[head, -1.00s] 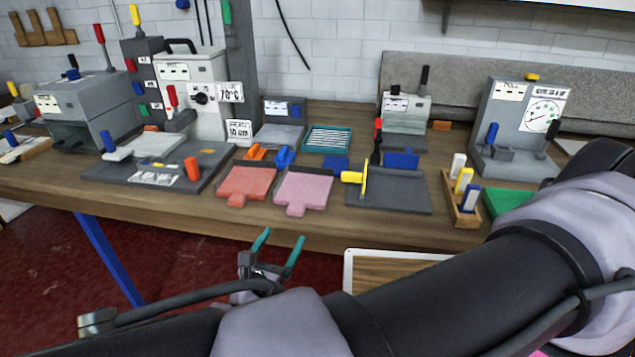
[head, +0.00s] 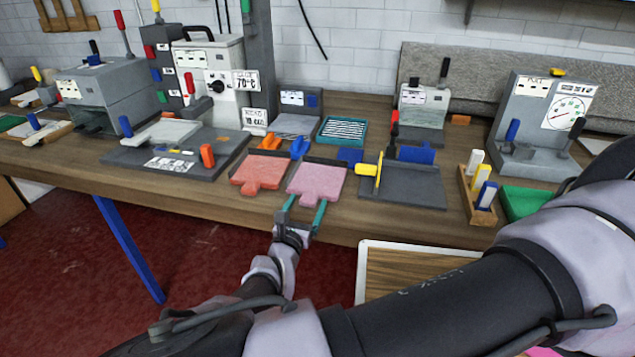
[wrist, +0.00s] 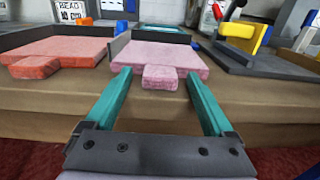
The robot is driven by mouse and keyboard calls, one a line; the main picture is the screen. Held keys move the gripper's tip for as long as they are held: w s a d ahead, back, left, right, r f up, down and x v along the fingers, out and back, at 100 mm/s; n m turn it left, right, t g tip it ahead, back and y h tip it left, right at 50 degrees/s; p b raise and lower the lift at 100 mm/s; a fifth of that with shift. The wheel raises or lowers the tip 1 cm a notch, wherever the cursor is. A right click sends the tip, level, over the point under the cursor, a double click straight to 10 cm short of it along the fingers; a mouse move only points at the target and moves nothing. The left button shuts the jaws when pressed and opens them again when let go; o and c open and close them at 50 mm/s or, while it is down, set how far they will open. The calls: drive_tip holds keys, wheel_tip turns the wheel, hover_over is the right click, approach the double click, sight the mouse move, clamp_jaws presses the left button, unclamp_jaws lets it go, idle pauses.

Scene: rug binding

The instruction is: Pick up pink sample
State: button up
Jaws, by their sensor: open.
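The pink sample (head: 317,184) is a flat square with a small tab toward the table's front edge. It lies flat at the front of the workbench (head: 390,222). My gripper (head: 303,208) is open, with teal fingers, just in front of the sample at the bench edge. In the wrist view the pink sample (wrist: 158,60) lies ahead, and its tab (wrist: 160,77) sits between the lines of the two open fingers (wrist: 157,82). The gripper is empty.
A red-orange sample (head: 258,172) lies just left of the pink one. A dark grey board (head: 413,187) with a yellow-handled tool (head: 371,169) is to the right. A rack of coloured blocks (head: 479,190) stands farther right. Machines stand behind.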

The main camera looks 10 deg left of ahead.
drive_tip(key=shift+w, duration=0.2)
clamp_jaws()
drive_tip(key=shift+r, duration=0.1)
